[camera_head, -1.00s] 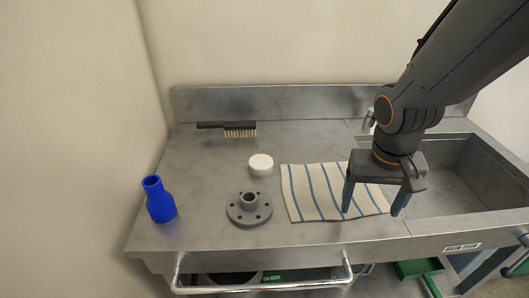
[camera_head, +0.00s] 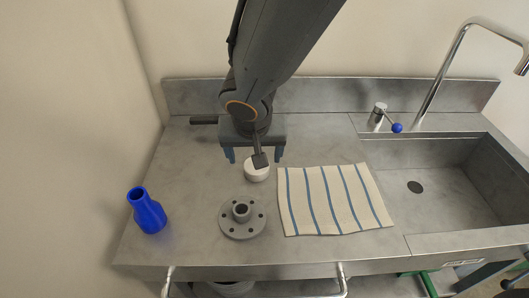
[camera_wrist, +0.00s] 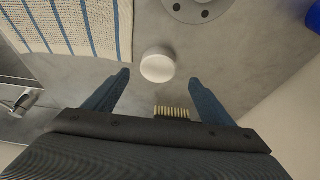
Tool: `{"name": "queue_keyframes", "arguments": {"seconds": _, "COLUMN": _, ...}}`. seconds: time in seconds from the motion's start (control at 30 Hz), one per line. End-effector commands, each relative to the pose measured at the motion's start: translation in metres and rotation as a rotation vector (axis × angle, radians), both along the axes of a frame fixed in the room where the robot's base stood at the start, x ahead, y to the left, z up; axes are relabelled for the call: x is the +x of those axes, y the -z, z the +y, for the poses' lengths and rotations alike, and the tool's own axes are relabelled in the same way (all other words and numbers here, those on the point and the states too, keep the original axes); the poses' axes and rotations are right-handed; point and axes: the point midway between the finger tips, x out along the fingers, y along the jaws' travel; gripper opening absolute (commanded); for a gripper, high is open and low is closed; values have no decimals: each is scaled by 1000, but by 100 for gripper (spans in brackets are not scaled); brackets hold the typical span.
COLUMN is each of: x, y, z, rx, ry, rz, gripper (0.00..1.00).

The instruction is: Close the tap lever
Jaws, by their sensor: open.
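The tap lever (camera_head: 378,112) stands on the sink's back ledge at the right in the head view, a short metal post with a stalk ending in a blue ball (camera_head: 397,128). A tall bent spout (camera_head: 440,75) rises to its right. Part of the tap metalwork (camera_wrist: 22,103) shows at the left edge of the wrist view. My gripper (camera_head: 256,158) is open and empty, well left of the lever, over the back of the counter near a white disc (camera_wrist: 158,65). In the wrist view the disc lies beyond and between the fingers.
A striped cloth (camera_head: 330,200) lies left of the sink basin (camera_head: 450,185). A grey flange (camera_head: 242,217) and a blue reducer (camera_head: 147,212) are at the left front. A brush (camera_head: 203,120) lies behind my gripper, mostly hidden. The back wall is close.

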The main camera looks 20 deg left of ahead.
Motion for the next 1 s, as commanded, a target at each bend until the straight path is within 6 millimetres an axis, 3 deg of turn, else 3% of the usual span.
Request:
{"name": "queue_keyframes", "arguments": {"seconds": 0.4, "x": 19, "y": 44, "z": 2, "rx": -1, "ry": 0, "rz": 1, "gripper": 77}}
{"name": "queue_keyframes", "arguments": {"seconds": 0.7, "x": 21, "y": 47, "z": 2, "rx": -1, "ry": 1, "rz": 0, "gripper": 77}}
{"name": "queue_keyframes", "arguments": {"seconds": 1.0, "x": 21, "y": 47, "z": 2, "rx": 0, "ry": 2, "rz": 0, "gripper": 29}}
